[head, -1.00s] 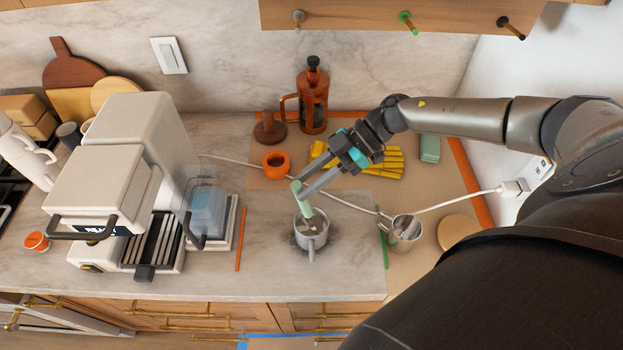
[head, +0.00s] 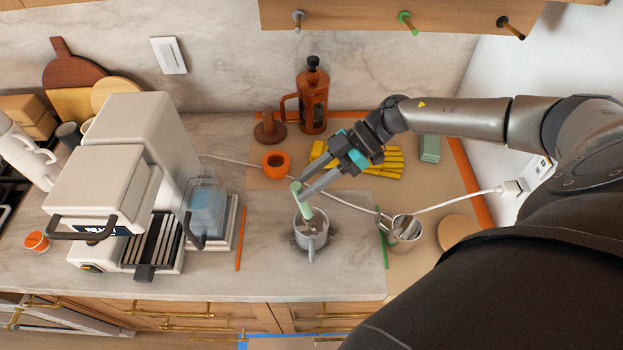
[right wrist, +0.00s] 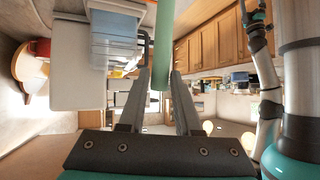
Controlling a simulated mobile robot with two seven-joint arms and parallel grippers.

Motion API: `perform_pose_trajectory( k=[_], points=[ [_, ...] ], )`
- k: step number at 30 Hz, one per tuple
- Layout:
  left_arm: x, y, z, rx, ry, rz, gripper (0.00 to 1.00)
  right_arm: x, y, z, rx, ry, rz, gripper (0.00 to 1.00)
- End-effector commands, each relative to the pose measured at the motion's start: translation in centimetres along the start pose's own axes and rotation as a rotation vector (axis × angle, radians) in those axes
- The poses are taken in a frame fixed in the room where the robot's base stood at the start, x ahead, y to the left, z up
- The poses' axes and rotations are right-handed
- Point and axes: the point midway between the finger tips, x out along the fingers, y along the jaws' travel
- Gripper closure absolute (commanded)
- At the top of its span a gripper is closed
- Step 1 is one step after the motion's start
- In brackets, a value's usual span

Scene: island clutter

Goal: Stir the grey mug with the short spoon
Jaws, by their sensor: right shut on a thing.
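The grey mug (head: 311,241) stands upright on the counter in the head view, its handle toward the front edge. My right gripper (head: 298,189) is above the mug and shut on the short spoon (head: 303,203), which has a pale green handle. The spoon points down, with its lower end inside the mug's mouth. The spoon's green handle (right wrist: 164,45) also shows between the fingers in the right wrist view. The mug is not visible in the right wrist view.
A steel pitcher (head: 404,231) stands right of the mug, with a white cord (head: 453,203) running nearby. A coffee machine (head: 112,190) fills the left.

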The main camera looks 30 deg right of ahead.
Motion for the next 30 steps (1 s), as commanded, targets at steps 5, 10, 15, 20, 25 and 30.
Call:
perform_pose_trajectory(
  k=[5,10,15,20,25,30],
  points=[
    [0.0,0.0,0.0,0.0,0.0,0.0,0.01,-0.1,0.2,0.0,-0.001,0.001,0.001,1.0],
    [0.0,0.0,0.0,0.0,0.0,0.0,0.01,-0.1,0.2,0.0,-0.001,0.001,0.001,1.0],
    [0.0,0.0,0.0,0.0,0.0,0.0,0.01,0.0,0.8,-0.1,-0.002,0.002,0.0,1.0],
    [0.0,0.0,0.0,0.0,0.0,0.0,0.01,0.5,0.9,-0.5,-0.001,0.002,-0.001,1.0],
    [0.0,0.0,0.0,0.0,0.0,0.0,0.01,0.8,0.5,-0.6,-0.001,0.0,-0.001,1.0],
    [0.0,0.0,0.0,0.0,0.0,0.0,0.01,0.7,0.0,-0.4,0.001,-0.001,0.001,1.0]
  ],
)
